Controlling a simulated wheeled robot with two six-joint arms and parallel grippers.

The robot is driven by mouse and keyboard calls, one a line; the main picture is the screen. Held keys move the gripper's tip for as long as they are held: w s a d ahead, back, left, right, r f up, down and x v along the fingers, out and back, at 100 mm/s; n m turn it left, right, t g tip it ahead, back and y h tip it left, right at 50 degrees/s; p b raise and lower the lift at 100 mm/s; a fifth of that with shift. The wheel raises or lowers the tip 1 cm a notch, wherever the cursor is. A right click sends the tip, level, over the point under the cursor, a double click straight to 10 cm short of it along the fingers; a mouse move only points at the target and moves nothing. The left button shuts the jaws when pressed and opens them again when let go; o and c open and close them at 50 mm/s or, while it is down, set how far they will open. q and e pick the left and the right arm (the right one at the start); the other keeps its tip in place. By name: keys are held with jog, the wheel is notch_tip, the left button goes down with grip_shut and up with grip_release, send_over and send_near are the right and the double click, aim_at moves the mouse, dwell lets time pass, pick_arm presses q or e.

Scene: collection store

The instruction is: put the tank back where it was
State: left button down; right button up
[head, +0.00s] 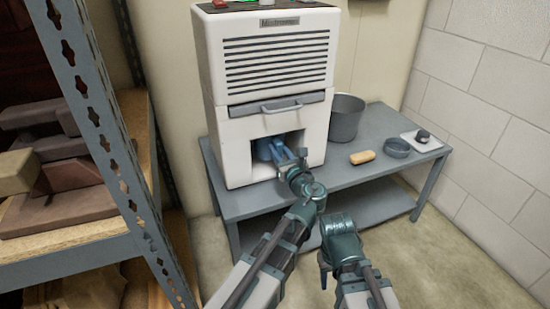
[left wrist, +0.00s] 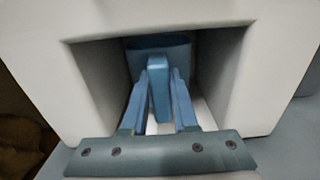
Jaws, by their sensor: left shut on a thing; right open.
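The blue tank (head: 263,150) sits inside the square opening low in the front of the white dehumidifier (head: 236,136). In the left wrist view the tank (left wrist: 172,52) is deep in the recess, and its upright blue handle (left wrist: 158,85) points toward me. My left gripper (head: 275,149) reaches into the opening. In the wrist view its two fingers (left wrist: 160,92) are on either side of the handle, shut on it. The tank's underside and back are hidden. My right gripper (head: 324,268) is open and empty, low in front of the table, with its fingers partly hidden.
The dehumidifier stands on a grey metal table (head: 356,179). A grey bucket (head: 346,118), a tan block (head: 362,157), a grey round dish (head: 397,148) and a white tray (head: 427,147) holding a dark object are to its right. A shelf rack (head: 95,115) stands close on the left. The floor at right is clear.

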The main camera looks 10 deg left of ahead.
pick_arm(q)
jog(key=shift+f+b, duration=1.15)
jog(key=shift+f, duration=0.3)
jog(key=shift+f, duration=0.1)
jog(key=shift+f, duration=0.15)
jog(key=c, duration=0.7)
grip_release()
